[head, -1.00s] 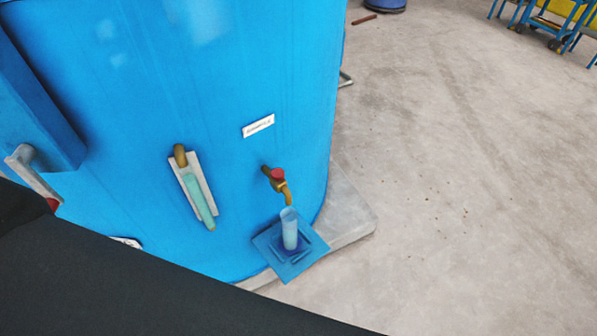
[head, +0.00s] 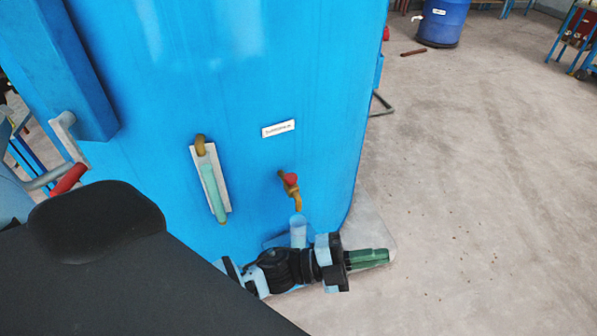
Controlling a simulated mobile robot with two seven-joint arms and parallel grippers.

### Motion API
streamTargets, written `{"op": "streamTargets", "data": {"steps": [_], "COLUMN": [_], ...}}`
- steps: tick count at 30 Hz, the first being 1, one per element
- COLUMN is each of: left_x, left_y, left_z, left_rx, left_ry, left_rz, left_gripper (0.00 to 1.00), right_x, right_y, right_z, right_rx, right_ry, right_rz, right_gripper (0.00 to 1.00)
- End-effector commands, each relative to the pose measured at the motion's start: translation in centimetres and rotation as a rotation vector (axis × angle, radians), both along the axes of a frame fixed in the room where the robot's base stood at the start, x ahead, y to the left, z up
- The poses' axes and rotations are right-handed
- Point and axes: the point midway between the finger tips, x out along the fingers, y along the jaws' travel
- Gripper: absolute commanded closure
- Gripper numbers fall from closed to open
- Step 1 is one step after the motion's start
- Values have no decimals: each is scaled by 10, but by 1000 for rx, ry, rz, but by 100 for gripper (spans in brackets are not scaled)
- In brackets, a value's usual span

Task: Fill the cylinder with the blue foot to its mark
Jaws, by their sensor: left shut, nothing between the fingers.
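A clear cylinder (head: 298,229) stands below the brass sample tap (head: 295,196), which has a red knob (head: 290,179), on the front of the blue vessel (head: 300,70). My left gripper (head: 384,257) is in front of the cylinder's lower part, with its green fingers together, empty and pointing right past the cylinder. It hides the cylinder's foot and most of the small blue shelf (head: 275,240) under it. I cannot make out the mark or the liquid level. Whether the gripper touches the cylinder is unclear. My right gripper is not in view.
A sight gauge (head: 213,185) is fixed left of the tap, and a white label (head: 278,129) is above it. A red-gripped handle (head: 68,178) is at the left. A blue drum (head: 443,22) stands far back. The concrete floor (head: 480,200) at the right is mostly clear.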

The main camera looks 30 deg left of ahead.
Motion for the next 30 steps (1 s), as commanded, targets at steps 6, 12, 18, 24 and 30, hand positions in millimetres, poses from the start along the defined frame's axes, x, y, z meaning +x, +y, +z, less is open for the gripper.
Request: {"op": "streamTargets", "data": {"steps": [6,12,18,24,30], "left_x": [10,17,33,60,91], "left_y": [-18,-18,4,48,112], "left_z": [17,17,10,7,18], "left_rx": [213,439,700,990,1298], "left_ry": [-296,-521,-692,-792,-806], "left_rz": [-233,-443,-644,-826,-981], "left_gripper": [100,100,100,100,100], "right_x": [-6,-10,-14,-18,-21], "right_y": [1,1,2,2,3], "right_z": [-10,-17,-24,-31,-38], "right_rx": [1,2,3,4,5], "right_ry": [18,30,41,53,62], "right_rz": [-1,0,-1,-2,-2], "right_gripper": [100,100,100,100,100]}}
